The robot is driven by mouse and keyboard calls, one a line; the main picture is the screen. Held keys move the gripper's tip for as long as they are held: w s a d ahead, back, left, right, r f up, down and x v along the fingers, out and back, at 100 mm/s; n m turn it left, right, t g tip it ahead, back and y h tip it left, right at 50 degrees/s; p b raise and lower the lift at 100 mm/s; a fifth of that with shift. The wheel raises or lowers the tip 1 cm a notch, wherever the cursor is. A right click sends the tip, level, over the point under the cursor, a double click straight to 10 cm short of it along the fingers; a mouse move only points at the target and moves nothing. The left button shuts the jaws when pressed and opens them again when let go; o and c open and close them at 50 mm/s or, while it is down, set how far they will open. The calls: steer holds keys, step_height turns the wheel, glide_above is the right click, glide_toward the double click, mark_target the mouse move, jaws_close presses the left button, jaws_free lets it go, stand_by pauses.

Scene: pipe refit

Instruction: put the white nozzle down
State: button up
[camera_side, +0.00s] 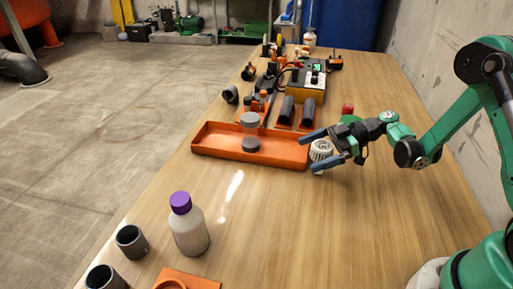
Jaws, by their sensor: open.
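The white nozzle (321,151) is a short ribbed cylinder standing on the wooden table, just right of the orange tray's right end. My gripper (312,151) is open, with one dark finger behind the nozzle and the other in front of it. The nozzle sits between the two fingers. I cannot tell whether either finger touches it. The nozzle's lower part is partly hidden by the near finger.
A purple-capped bottle (188,228) and two dark pipe pieces (131,241) stand at the near left. Tools and a yellow-black box (306,82) crowd the back. The table's right front is clear.

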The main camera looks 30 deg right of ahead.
steer(key=shift+a, duration=0.1)
steer(key=c, duration=1.5)
steer(key=shift+r, duration=0.1)
